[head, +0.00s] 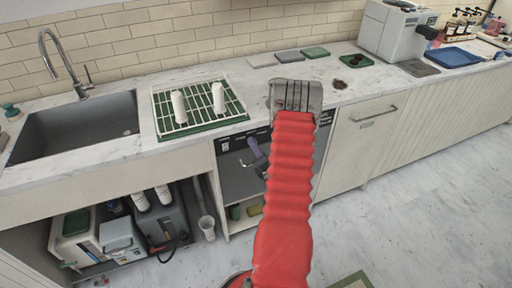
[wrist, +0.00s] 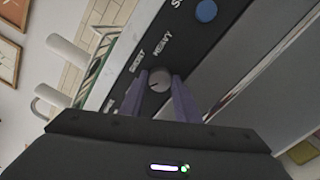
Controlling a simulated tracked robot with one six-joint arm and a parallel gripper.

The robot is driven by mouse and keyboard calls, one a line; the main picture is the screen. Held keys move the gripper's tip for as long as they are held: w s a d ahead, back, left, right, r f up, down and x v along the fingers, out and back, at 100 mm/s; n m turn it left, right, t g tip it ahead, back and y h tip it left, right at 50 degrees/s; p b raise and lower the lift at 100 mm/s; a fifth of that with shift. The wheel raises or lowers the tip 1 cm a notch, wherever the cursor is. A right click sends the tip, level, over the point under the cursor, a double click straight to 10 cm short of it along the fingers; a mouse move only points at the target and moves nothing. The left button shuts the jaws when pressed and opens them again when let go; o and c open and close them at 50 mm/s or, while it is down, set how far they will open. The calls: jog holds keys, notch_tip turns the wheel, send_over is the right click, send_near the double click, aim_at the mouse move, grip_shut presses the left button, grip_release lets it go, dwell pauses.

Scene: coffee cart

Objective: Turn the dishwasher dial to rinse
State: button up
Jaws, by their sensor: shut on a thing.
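The dishwasher dial (wrist: 159,80) is a small round grey knob on the black control panel (wrist: 131,62) in the wrist view. Printed labels surround it; HEAVY is readable, and others are blurred or partly covered. A line shows on the dial face, but I cannot tell surely which label it points to. My gripper (wrist: 157,88) has its two purple fingers shut on the dial, one on each side. In the head view my gripper (head: 258,158) is at the dishwasher front below the counter, and the dial is hidden there.
A blue button (wrist: 206,11) sits farther along the panel. A sink (head: 75,127) is to the left. A closed cabinet door (head: 352,150) is to the right.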

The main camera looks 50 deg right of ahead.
jog(key=shift+s+a+f, duration=0.1)
jog(key=shift+a+f, duration=0.05)
jog(key=shift+f, duration=0.25)
jog(key=o, duration=1)
jog(key=shift+r, duration=0.2)
jog(key=shift+o, duration=0.2)
jog(key=v, duration=1.3)
jog(key=shift+s, duration=0.25)
jog(key=shift+a, duration=0.1)
